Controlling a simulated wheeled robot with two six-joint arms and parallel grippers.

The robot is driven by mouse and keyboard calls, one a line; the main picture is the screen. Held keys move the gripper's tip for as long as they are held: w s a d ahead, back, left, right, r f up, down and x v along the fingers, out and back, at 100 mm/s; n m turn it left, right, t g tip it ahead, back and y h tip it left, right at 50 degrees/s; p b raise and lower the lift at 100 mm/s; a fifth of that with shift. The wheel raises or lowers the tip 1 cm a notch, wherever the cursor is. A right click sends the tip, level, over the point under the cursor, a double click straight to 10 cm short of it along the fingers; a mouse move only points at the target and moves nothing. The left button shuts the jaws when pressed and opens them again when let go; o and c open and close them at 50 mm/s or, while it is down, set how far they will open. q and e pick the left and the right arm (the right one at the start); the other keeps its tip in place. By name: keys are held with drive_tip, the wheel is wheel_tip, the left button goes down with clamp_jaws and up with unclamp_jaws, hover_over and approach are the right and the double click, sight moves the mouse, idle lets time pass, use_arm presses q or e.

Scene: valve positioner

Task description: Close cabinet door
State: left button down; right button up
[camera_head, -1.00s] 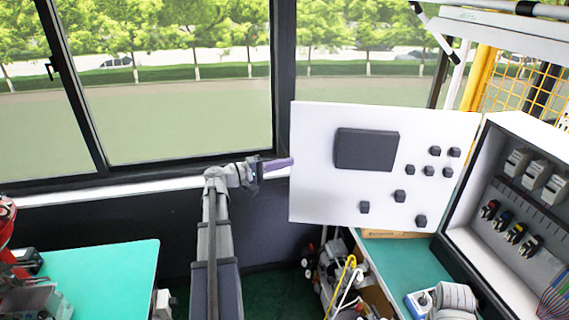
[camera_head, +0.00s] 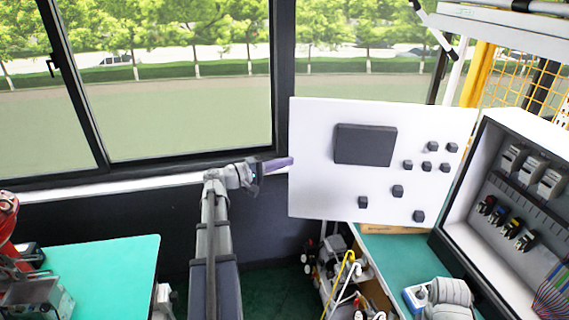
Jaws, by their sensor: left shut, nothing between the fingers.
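The white cabinet door (camera_head: 320,185) stands wide open, to the left of the cabinet. It carries a dark screen panel (camera_head: 365,145) and several black knobs. The open cabinet (camera_head: 470,225) at the right shows breakers and switches inside. My left gripper (camera_head: 282,163) is shut, with purple fingers pointing right at the door's left edge. The fingertips are at or very near that edge; I cannot tell whether they touch.
A green-topped table (camera_head: 105,270) stands at the lower left with red equipment (camera_head: 8,225) on it. Windows are behind, and cables and parts lie below the door.

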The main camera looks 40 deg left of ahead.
idle(0.8)
use_arm(q)
drive_tip(key=w+a, duration=0.2)
drive_tip(key=w, duration=0.2)
drive_tip(key=w+a+v, duration=0.1)
drive_tip(key=v, duration=0.9)
drive_tip(key=shift+a, duration=0.4)
drive_tip(key=shift+a, duration=0.1)
